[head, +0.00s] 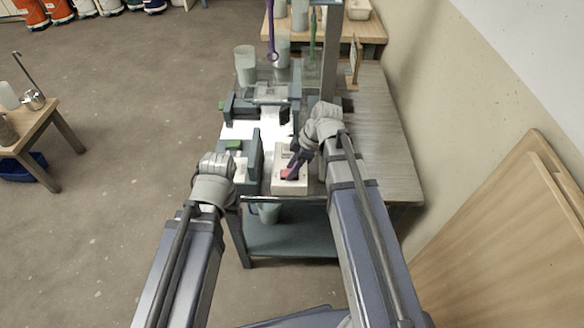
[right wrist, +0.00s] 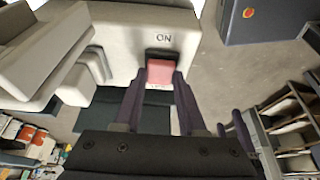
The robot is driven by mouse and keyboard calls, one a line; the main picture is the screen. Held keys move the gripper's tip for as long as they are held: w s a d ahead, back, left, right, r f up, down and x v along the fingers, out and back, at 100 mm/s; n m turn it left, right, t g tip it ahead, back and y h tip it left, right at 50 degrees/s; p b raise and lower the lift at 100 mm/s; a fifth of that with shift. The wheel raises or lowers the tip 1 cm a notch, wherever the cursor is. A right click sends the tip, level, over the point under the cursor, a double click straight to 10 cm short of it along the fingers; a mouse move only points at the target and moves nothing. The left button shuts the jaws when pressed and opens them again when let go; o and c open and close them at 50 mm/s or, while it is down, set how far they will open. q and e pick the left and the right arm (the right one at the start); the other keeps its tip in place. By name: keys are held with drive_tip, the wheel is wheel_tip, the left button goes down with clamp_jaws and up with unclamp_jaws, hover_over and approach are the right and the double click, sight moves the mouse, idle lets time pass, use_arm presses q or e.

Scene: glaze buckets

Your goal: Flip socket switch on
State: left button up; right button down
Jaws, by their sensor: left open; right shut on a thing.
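The white socket box (head: 300,187) sits near the front edge of the workbench. Its red switch (head: 287,175) is on the top face. In the right wrist view the switch (right wrist: 160,72) sits in a dark recess just below the printed word ON, on the pale box (right wrist: 120,40). My right gripper (head: 292,169) reaches down to the box. Its purple fingers (right wrist: 158,82) are shut on the red switch, one on each side. My left gripper (head: 238,174) is open, low to the left of the box, its fingers mostly hidden by the wrist.
Grey fixtures with a green part (head: 233,145) stand left of the box. Clear containers (head: 245,66) and a post (head: 330,55) stand farther back. The bench's right side (head: 385,150) is bare. Wooden boards (head: 510,230) lean on the right wall.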

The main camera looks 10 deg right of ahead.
drive_tip(key=shift+d+f+y+b, duration=0.2)
drive_tip(key=shift+f+y+b, duration=0.15)
drive_tip(key=shift+y+b, duration=0.35)
drive_tip(key=shift+s+d+r+t+y+b, duration=0.15)
drive_tip(key=shift+t+y+b, duration=0.25)
drive_tip(key=shift+y+b, duration=0.4)
drive_tip(key=shift+c, duration=2.4)
unclamp_jaws()
drive_tip(key=shift+r, duration=0.1)
